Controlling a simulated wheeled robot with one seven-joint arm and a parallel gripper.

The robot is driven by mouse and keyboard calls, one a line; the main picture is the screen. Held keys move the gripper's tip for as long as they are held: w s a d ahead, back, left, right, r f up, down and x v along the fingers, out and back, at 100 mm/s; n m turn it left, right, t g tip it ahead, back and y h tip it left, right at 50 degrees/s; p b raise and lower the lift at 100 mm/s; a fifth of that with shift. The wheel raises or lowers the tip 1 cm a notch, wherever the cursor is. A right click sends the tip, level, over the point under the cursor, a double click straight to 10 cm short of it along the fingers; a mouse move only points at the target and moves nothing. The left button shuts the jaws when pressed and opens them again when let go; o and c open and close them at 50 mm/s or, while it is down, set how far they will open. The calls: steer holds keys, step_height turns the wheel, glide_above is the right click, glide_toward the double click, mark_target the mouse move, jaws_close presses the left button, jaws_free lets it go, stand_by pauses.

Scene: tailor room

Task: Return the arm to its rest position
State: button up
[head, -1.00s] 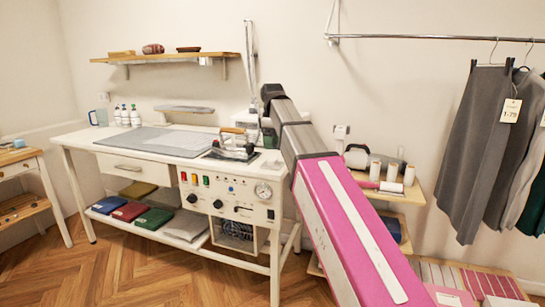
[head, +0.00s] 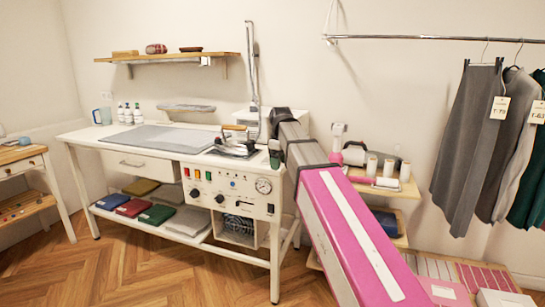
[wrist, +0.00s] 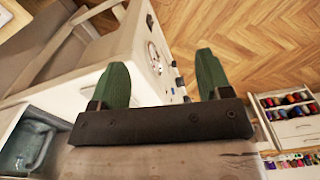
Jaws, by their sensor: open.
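My gripper (wrist: 162,62) shows in the wrist view as two green fingers spread wide apart on a dark bar. Nothing is between them; wooden floor and the white edge of the work table show beyond. In the head view my pink and grey arm reaches up and leftward from the lower right. A green finger of my gripper (head: 274,157) shows at its far end, by the right end of the white table (head: 90,138). The rest of the gripper is hidden behind the arm.
An iron (head: 235,146) stands on the table near the arm's end. A wooden shelf unit with white spools (head: 389,168) is close to the arm's right side. Trousers (head: 468,140) hang at the right. The floor at the front left (head: 90,270) is clear.

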steer(key=s+d+f+m, duration=0.4)
steer(key=s+d+f, duration=0.1)
steer(key=f, duration=0.7)
steer(key=s+d+f+m, duration=0.4)
steer(key=s+f, duration=0.3)
steer(key=f, duration=0.5)
steer(key=s+d+f+m, duration=0.4)
steer(key=s+d+f, duration=0.2)
steer(key=f, duration=0.6)
steer(key=shift+s+d, duration=0.15)
steer(key=shift+d, duration=0.35)
steer(key=shift+f, duration=0.1)
